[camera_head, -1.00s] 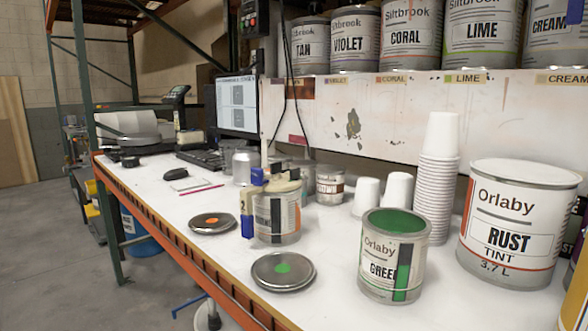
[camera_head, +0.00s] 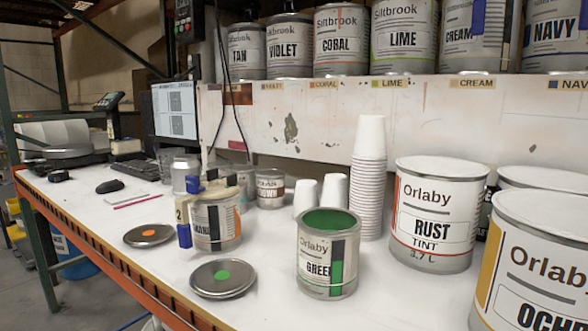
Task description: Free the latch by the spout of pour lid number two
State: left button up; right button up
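The can with the pour lid marked 2 (camera_head: 215,215) stands upright on the white bench, left of the open green can. Its lid is pale cream with blue latches; one blue latch (camera_head: 184,236) hangs down the can's left side beside the tag with the number 2. Another blue part (camera_head: 193,184) sits on top at the back. The spout is too small to make out clearly. Neither of my grippers shows in the head view.
An open green can (camera_head: 328,255) stands to the right. Lids with a green dot (camera_head: 223,278) and an orange dot (camera_head: 149,235) lie in front and left. Stacked cups (camera_head: 368,180), a RUST can (camera_head: 435,215) and an OCHRE can (camera_head: 530,270) fill the right. Shelved cans stand above.

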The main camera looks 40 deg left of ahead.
aim_at(232, 179)
jog(key=k+j+z, duration=0.15)
jog(key=j+z, duration=0.25)
jog(key=k+j+z, duration=0.2)
jog(key=j+z, duration=0.15)
jog(key=k+j+z, duration=0.25)
jog(key=j+z, duration=0.15)
jog(key=k+j, duration=0.05)
